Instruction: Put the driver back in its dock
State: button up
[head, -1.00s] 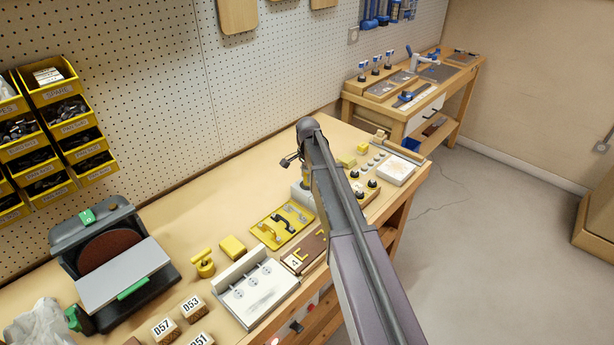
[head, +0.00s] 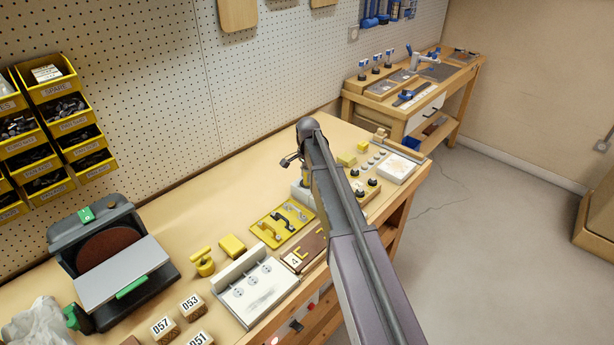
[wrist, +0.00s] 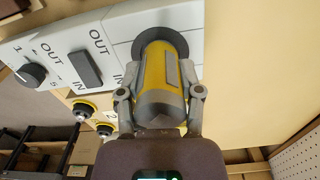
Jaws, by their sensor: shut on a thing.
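My gripper (wrist: 160,92) is shut on the driver (wrist: 160,80), a yellow and grey cylinder, with one finger on each side of it. The driver's far end meets a dark round collar (wrist: 165,42) on a white panel (wrist: 120,30) in the wrist view. I cannot tell how deep the driver sits or whether it touches the collar. The panel carries a dark rocker switch (wrist: 86,68) marked OUT and IN, and a black knob (wrist: 30,73). In the head view my arm hides the driver and most of the gripper; a pale block (head: 301,191) shows below the arm's end.
Two yellow-ringed knobs (wrist: 85,108) show near the panel in the wrist view. Bare bench lies behind the tray.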

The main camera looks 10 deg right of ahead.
jog(key=shift+f, duration=0.15)
jog(key=o, duration=1.1)
jog(key=shift+o, duration=0.2)
jog(key=shift+o, duration=0.9)
jog(key=shift+r+p, duration=3.4)
jog(key=shift+r, duration=0.2)
